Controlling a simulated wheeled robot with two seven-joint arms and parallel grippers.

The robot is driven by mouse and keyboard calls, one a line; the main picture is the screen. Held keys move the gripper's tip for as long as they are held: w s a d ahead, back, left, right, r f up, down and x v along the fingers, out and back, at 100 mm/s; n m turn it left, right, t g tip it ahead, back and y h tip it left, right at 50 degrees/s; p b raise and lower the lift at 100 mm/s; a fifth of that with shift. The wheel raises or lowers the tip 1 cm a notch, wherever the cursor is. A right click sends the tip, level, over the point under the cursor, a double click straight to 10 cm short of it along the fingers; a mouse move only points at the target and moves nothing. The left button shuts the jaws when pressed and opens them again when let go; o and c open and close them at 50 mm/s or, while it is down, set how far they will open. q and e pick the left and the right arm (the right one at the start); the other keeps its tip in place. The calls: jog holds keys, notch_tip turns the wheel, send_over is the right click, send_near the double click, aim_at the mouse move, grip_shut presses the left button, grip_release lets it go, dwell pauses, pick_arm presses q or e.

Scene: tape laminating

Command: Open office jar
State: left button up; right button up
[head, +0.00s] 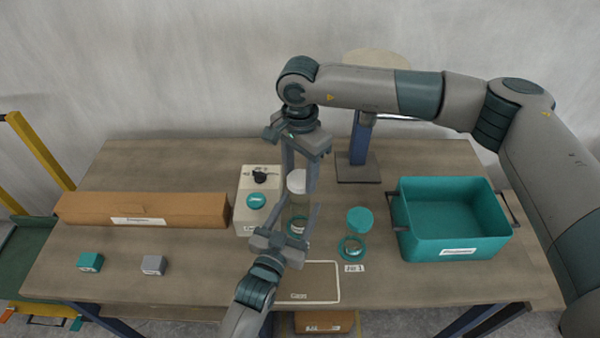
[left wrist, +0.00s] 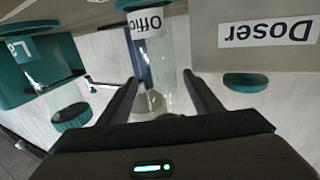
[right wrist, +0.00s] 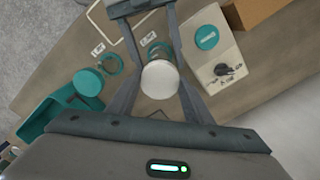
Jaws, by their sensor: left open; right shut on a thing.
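The office jar (head: 297,207) is a clear jar with a white lid (head: 297,181), standing upright in a teal ring on the table. Its label, partly cut off, shows in the left wrist view (left wrist: 148,25). My right gripper (head: 300,186) comes down from above and is shut on the white lid, which also shows between its fingers in the right wrist view (right wrist: 160,80). My left gripper (head: 283,225) reaches in from the front and is open, with its fingers on either side of the clear jar. Whether they touch the glass I cannot tell. The lid still appears on the jar's top.
A cream doser box (head: 243,218) stands close left of the jar. A teal-lidded jar (head: 360,220) stands to the right, then a teal bin (head: 455,252). A long brown box (head: 90,208) and two small blocks, teal (head: 90,262) and grey (head: 153,265), lie left.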

pick_arm(q)
jog(key=b+v, duration=0.1)
jog(key=v, duration=0.6)
pick_arm(e)
jog(key=shift+f, duration=0.6)
pick_arm(q)
jog(key=shift+s, duration=0.15)
pick_arm(e)
jog(key=shift+s, duration=0.15)
